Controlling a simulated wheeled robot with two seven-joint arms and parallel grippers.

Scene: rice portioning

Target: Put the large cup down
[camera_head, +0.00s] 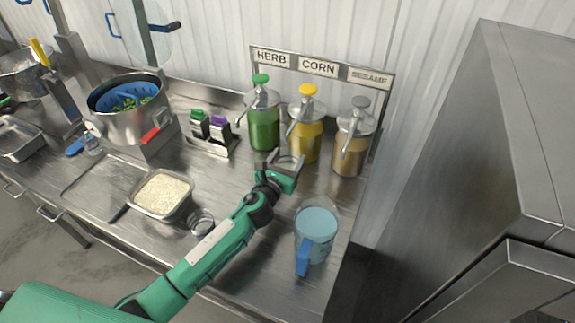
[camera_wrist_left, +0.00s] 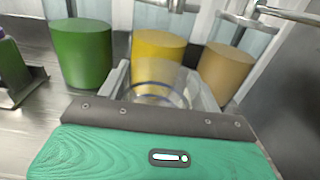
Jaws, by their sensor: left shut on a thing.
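My left gripper (camera_head: 288,164) is in front of the yellow dispenser in the head view. In the left wrist view its two fingers (camera_wrist_left: 160,88) are closed around a clear, see-through cup (camera_wrist_left: 158,91) with a round rim, which I take to be the large cup. It is hard to make out against the dispensers, and I cannot tell if its base touches the counter. Another small clear cup (camera_head: 201,221) stands on the counter beside the rice tray. My right gripper is not in view.
Green (camera_head: 263,126), yellow (camera_head: 304,138) and tan (camera_head: 349,152) pump dispensers stand behind the gripper. A blue-handled jug (camera_head: 316,236) stands at the right. A rice tray (camera_head: 148,210) and a pot (camera_head: 118,128) are at the left. The counter (camera_head: 225,178) is clear left of the gripper.

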